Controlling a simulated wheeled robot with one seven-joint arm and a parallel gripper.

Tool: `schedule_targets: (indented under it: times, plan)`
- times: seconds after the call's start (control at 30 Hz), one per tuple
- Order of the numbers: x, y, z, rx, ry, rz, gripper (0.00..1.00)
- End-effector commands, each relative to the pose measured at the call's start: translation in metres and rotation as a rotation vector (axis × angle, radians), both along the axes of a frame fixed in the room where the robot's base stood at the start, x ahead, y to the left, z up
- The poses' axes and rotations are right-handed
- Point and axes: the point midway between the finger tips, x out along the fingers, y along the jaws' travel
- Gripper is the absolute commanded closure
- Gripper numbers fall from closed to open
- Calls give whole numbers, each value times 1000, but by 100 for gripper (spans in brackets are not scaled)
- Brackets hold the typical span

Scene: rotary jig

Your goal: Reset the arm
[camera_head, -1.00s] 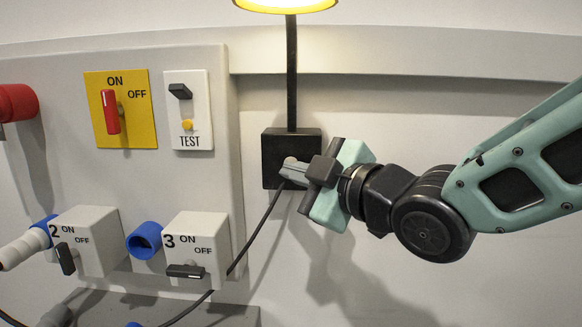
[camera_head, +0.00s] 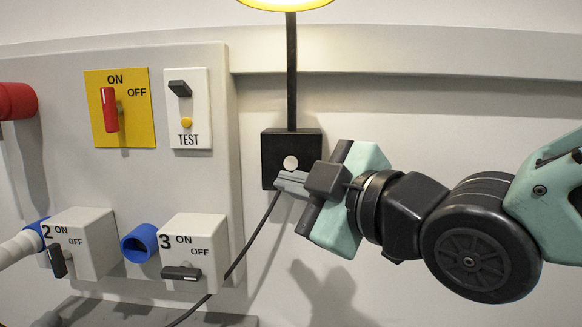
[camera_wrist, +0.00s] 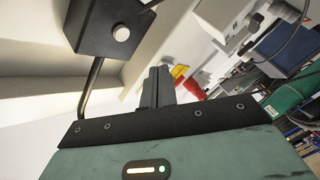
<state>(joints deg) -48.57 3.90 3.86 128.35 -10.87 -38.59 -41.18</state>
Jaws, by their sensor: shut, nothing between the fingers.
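My gripper (camera_head: 284,181) is shut and empty. Its fingertips are in front of the lower part of the black box (camera_head: 272,152), just below the box's pale round button (camera_head: 290,163). I cannot tell from the head view whether they touch the box. In the wrist view the shut fingers (camera_wrist: 157,86) point up the picture, and the black box (camera_wrist: 105,28) with its button (camera_wrist: 121,33) lies up and left of them, apart from them.
A lit yellow lamp (camera_head: 287,4) stands above the box on a black stem. A panel at left carries a red ON/OFF switch (camera_head: 110,110), a TEST switch (camera_head: 180,88), and switch boxes 2 (camera_head: 86,243) and 3 (camera_head: 196,250). A cable (camera_head: 252,240) runs down from the box.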

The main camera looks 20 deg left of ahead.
Motion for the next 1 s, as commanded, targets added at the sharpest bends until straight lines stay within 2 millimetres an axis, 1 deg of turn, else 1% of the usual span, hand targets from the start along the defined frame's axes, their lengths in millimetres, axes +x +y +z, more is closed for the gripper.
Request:
schedule_targets:
  times: [0.23,0.27,0.37,0.47,0.5,0.57,0.6,0.67,0.7,0.77,0.8,0.9,1.0]
  plan:
    - [1,-2,-2,-5,11,-5,100]
    - [2,-4,-6,-13,28,-12,100]
    - [5,-20,-29,-67,142,-61,100]
    - [4,-51,-72,-158,351,-156,100]
    - [1,-67,-91,-199,452,-208,100]
    - [-8,-94,-120,-261,609,-293,100]
    - [-17,-113,-138,-301,711,-353,100]
    - [-33,-142,-162,-360,862,-448,100]
    - [-46,-160,-176,-398,955,-511,100]
    - [-66,-186,-193,-449,1086,-607,100]
    - [-80,-202,-201,-480,1164,-668,100]
    - [-110,-233,-215,-545,1316,-795,100]
    - [-131,-252,-221,-588,1410,-881,100]
